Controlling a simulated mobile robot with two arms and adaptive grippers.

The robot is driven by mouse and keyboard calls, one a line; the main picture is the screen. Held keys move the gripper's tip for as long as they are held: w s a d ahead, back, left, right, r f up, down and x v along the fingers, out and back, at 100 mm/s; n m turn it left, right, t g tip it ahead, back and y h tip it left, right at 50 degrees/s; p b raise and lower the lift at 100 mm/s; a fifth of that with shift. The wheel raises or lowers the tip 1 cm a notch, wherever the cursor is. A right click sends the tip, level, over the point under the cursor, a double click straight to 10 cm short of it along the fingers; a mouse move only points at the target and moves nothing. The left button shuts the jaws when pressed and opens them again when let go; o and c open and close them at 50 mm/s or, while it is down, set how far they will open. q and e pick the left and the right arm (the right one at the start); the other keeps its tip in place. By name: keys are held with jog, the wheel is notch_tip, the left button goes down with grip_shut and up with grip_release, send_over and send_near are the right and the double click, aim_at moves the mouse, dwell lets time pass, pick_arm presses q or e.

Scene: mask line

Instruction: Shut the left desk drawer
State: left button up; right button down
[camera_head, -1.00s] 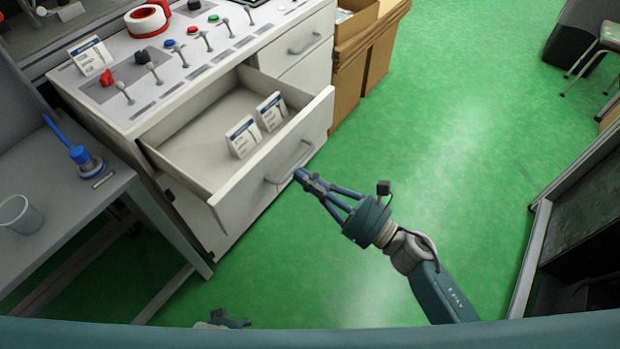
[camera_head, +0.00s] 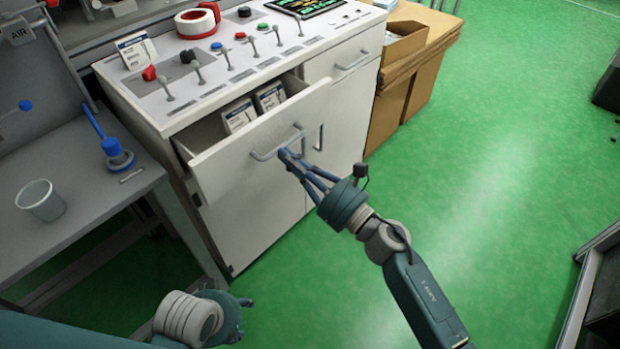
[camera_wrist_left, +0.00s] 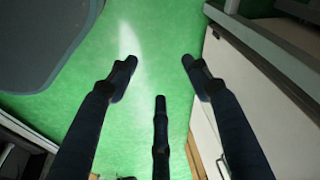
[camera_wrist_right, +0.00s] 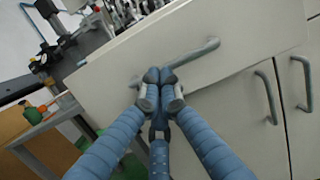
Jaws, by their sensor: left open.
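The left desk drawer (camera_head: 222,170) is partly open in the head view. Its white front stands out from the cabinet, and two small label cards (camera_head: 255,107) show inside. My right gripper (camera_head: 285,154) has its fingertips together at the drawer's bar handle (camera_head: 262,156). In the right wrist view the closed fingertips (camera_wrist_right: 159,76) overlap the left part of the handle (camera_wrist_right: 200,50); I cannot tell if they touch it or the front panel. My left gripper (camera_head: 244,318) is low in the head view, clear of the drawer. In the left wrist view its fingers (camera_wrist_left: 158,75) are apart and empty.
A grey side table (camera_head: 85,215) with a cup (camera_head: 40,200) and a blue-handled tool (camera_head: 117,155) stands left of the cabinet. The right drawer (camera_head: 345,55) is shut. Cardboard boxes (camera_head: 405,80) stand at the cabinet's right. The green floor (camera_head: 480,170) is open.

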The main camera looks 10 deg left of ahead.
aim_at(269, 144)
pick_arm(q)
jog(key=b+v, duration=0.1)
jog(key=v, duration=0.4)
pick_arm(e)
jog(key=shift+w+a+f, duration=0.1)
jog(key=shift+w+a, duration=0.8)
jog(key=shift+a, duration=0.3)
jog(key=x, duration=0.1)
jog(key=b+x, duration=0.1)
jog(key=x, duration=0.1)
jog(key=shift+f+b, duration=0.3)
jog(key=shift+b, duration=0.05)
jog(key=x, duration=0.1)
jog(key=b, duration=0.1)
jog(key=x, duration=0.1)
jog(key=shift+w+a+f, duration=0.15)
jog(key=shift+w+a, duration=0.1)
jog(key=shift+b+x, duration=0.55)
jog(key=shift+x, duration=0.3)
pick_arm(q)
jog(key=w+d+r+t, duration=0.2)
jog(key=w+t, duration=0.1)
jog(key=w, duration=0.3)
jog(key=w+d+r+t+h, duration=0.1)
jog(key=w+d+t, duration=0.1)
jog(key=w, duration=0.4)
jog(key=shift+w+r+t+h, duration=0.3)
jog(key=shift+w+r+t, duration=0.1)
jog(key=shift+t, duration=0.3)
